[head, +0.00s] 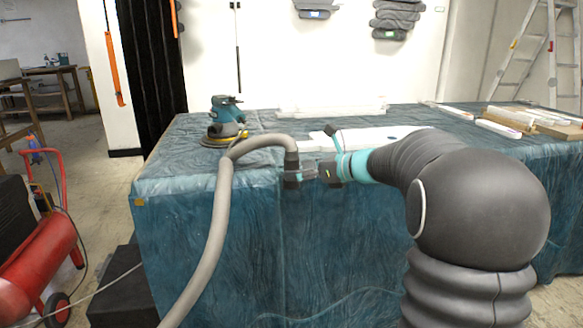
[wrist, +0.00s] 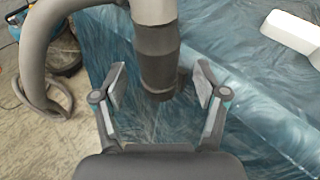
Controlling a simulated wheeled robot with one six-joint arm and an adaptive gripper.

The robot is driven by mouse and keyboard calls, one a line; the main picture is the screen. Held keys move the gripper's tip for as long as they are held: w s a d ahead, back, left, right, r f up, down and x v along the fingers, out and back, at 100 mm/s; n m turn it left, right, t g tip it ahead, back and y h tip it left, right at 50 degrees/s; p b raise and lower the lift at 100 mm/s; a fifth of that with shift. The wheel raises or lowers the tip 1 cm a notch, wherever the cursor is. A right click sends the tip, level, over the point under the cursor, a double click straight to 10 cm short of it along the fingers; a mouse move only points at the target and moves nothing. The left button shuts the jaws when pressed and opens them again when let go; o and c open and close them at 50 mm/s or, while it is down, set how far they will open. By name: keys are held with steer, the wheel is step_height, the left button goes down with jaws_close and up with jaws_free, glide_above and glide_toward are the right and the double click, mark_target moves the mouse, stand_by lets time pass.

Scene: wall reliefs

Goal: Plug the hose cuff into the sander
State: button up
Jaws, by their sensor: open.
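The sander (head: 226,122), teal and black with a yellow-edged pad, stands on the cloth-covered table near its left end. The grey hose (head: 222,190) rises from below, arches over in front of the sander and bends down to its dark cuff (head: 292,166). The cuff (wrist: 158,62) hangs with its end downward in the wrist view. My gripper (head: 308,170) reaches in from the right at the cuff. In the wrist view my gripper (wrist: 160,82) is open, with one finger on each side of the cuff and visible gaps. The sander's port is not clear.
The table (head: 215,220) is draped in blue-green cloth. White flat pieces (head: 375,137) lie behind my gripper, and boards (head: 510,122) lie at the right. A red tank (head: 35,262) stands on the floor at left. The cloth between sander and cuff is mostly clear, with the hose arching over it.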

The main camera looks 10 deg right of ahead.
steer(key=x, duration=0.3)
steer(key=shift+a, duration=0.1)
steer(key=c, duration=1.2)
steer(key=shift+c, duration=0.2)
